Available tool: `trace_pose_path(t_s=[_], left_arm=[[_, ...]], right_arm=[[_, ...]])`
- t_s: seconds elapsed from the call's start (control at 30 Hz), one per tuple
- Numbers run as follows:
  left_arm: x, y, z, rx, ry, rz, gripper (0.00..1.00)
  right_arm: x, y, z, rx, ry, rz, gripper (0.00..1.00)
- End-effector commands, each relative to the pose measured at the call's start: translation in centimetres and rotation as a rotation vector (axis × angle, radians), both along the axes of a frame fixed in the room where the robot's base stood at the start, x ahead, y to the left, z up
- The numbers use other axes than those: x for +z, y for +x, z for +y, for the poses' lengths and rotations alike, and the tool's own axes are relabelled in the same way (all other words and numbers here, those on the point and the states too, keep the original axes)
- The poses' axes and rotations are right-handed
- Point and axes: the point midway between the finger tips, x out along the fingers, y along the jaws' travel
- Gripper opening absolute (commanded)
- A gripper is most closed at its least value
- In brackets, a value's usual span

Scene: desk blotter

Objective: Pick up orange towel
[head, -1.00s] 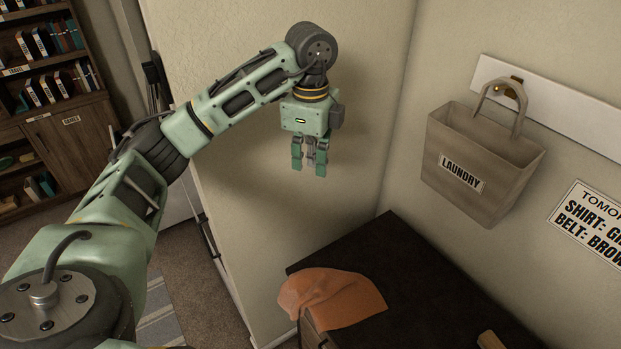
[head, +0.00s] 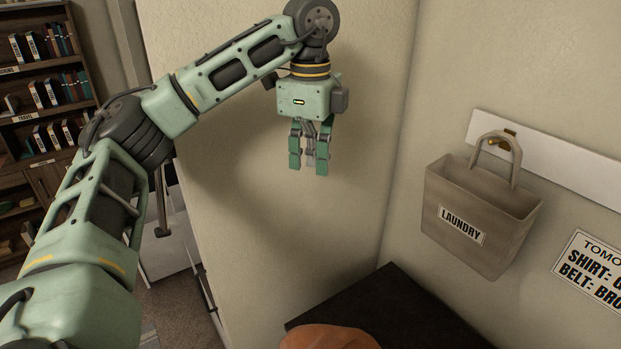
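My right gripper is not in the picture.
The dark cabinet top (head: 400,300) has bare room right of the towel. A grey bag labelled LAUNDRY (head: 470,215) hangs from a hook on the right wall, with a sign (head: 590,268) beside it. A bookshelf (head: 45,165) stands far left.

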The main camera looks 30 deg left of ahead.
Motion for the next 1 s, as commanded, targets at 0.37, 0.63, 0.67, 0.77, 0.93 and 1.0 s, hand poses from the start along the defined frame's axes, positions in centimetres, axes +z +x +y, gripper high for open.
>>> trace_pose_path(t_s=[0.37,0.63,0.67,0.77,0.93,1.0], left_arm=[[0.31,-0.01,-0.03,-0.001,0.0,0.001,0.0],[0.3,-0.01,-0.03,-0.001,0.0,0.001,0.04],[0.3,-0.01,-0.03,-0.001,0.0,0.001,0.07],[0.29,-0.01,-0.03,-0.001,0.0,0.001,0.16],[0.29,-0.01,-0.03,-0.001,0.0,0.001,0.3],[0.29,-0.01,-0.03,-0.001,0.0,0.001,0.37]], right_arm=[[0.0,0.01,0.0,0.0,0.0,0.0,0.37],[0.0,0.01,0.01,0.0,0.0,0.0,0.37],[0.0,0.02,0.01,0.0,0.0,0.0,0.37],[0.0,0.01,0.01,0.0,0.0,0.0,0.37],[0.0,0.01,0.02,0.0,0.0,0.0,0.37],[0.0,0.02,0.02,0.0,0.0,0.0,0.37]])
